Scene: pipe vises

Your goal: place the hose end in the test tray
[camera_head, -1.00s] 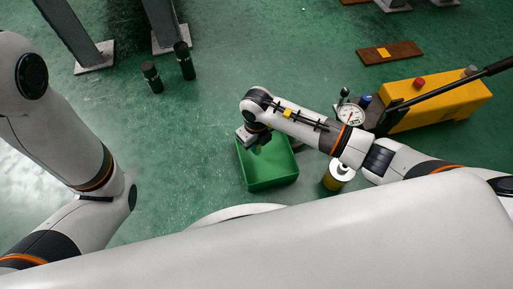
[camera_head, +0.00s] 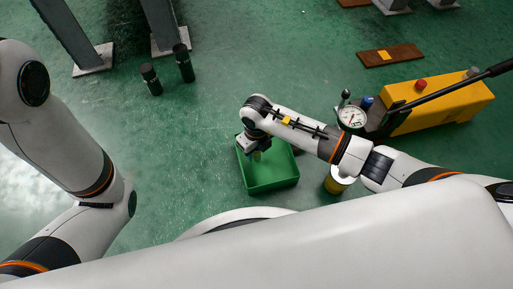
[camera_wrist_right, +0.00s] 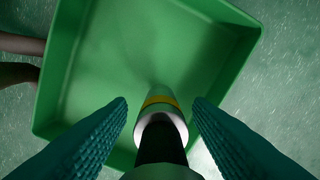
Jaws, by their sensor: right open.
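The green test tray (camera_head: 286,181) lies on the floor in the middle of the head view; it also fills much of the right wrist view (camera_wrist_right: 80,65). My right gripper (camera_head: 256,153) is over the tray's left part, pointing down. In the wrist view its two ribbed fingers (camera_wrist_right: 157,108) stand apart. The hose end (camera_wrist_right: 160,114), pale with a yellow band and a dark rear part, lies between them with gaps on both sides. It points into the tray; whether it touches the tray's floor I cannot tell. My left gripper is out of view.
A yellow pump unit (camera_head: 445,103) with a dial gauge (camera_head: 351,117) and long lever stands at the right. A yellow-sided can (camera_head: 336,184) is near the tray's right side. Two black cylinders (camera_head: 184,63) stand upper left. Floor left of the tray is clear.

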